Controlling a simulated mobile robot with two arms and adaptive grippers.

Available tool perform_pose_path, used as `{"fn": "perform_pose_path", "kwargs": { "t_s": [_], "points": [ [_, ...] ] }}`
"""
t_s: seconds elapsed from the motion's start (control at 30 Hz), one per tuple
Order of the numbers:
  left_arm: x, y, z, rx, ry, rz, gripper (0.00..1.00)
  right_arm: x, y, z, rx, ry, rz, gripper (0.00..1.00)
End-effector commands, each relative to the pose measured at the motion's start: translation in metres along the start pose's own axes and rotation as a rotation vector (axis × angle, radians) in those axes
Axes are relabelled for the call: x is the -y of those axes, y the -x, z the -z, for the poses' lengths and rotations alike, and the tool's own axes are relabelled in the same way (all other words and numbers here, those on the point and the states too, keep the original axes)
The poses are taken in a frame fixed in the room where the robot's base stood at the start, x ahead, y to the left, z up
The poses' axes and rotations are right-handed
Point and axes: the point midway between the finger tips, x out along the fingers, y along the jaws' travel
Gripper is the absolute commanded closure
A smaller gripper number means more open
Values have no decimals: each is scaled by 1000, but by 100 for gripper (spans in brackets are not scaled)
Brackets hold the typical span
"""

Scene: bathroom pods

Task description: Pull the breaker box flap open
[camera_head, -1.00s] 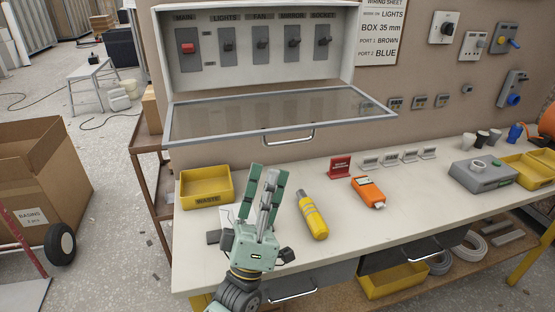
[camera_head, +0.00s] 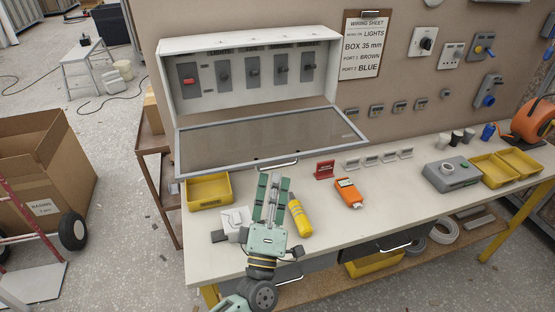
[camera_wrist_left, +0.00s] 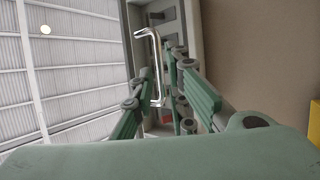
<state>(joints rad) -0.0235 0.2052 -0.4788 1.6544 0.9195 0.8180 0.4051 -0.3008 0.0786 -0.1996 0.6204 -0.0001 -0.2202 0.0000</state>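The breaker box (camera_head: 250,42) is at the back of the workbench, its switches in plain view. Its framed flap (camera_head: 255,142) is swung out from the box's lower edge and slants toward me. A metal bar handle (camera_head: 277,165) is on the flap's front edge. My left gripper (camera_head: 273,180) is just in front of and below this handle, fingers pointing at it. In the left wrist view the handle (camera_wrist_left: 155,65) shows between the open fingers (camera_wrist_left: 162,75); I cannot tell whether they touch it. My right gripper is not in view.
On the bench (camera_head: 330,220) are a yellow bin (camera_head: 208,191), a yellow cylindrical tool (camera_head: 299,216), an orange device (camera_head: 348,193) and a red sign (camera_head: 324,170). A grey control box (camera_head: 450,174) is further right. A cardboard box (camera_head: 45,165) is on the floor at left.

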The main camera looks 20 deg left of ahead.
Motion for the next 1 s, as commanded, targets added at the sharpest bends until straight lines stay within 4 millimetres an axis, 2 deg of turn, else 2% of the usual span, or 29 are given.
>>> {"fn": "perform_pose_path", "kwargs": {
  "t_s": [0.03,0.1,0.3,0.63,0.8,1.0],
  "points": [
    [-4,-12,1,0,0,-2,86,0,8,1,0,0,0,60],
    [-4,-23,1,-1,1,-2,86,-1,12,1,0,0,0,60],
    [-2,-43,0,0,2,-1,86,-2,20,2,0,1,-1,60],
    [0,-47,0,0,2,0,86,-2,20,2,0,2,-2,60],
    [0,-47,0,0,2,-1,100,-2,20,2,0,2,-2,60],
    [-1,-47,0,0,2,-1,100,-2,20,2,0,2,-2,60]
  ]
}}
